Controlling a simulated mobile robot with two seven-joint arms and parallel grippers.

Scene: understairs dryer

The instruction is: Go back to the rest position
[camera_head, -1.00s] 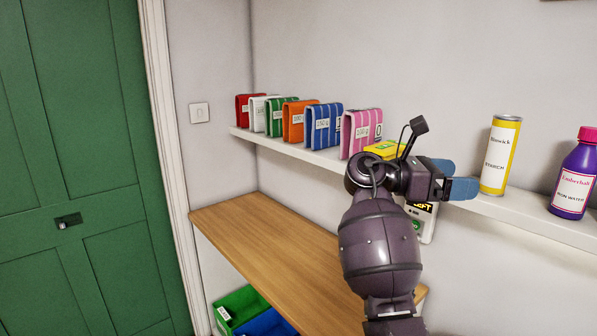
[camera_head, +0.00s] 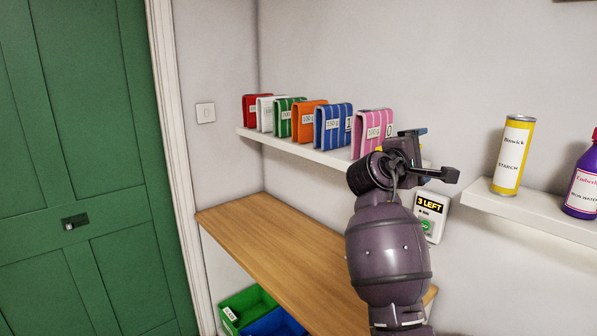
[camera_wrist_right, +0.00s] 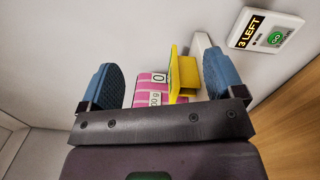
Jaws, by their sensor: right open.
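My right gripper (camera_head: 416,140) is in front of the wall shelf, right of the pink striped folded packet (camera_head: 372,130). Its fingers are mostly hidden behind the wrist in the head view. In the right wrist view the two blue fingertips (camera_wrist_right: 163,80) are wide apart, so the gripper is open. Between them, farther off, show the pink packet (camera_wrist_right: 150,90) and a yellow object (camera_wrist_right: 184,74) on the shelf. I cannot tell the exact gap to them. My left gripper is not in view.
A wall panel (camera_head: 432,215) reading "3 LEFT" is beside my right arm. A yellow starch can (camera_head: 512,155) and purple bottle (camera_head: 583,180) stand on the right shelf. Several folded packets line the left shelf. Below is a wooden counter (camera_head: 265,235), with green (camera_head: 245,308) and blue bins (camera_head: 275,324) underneath.

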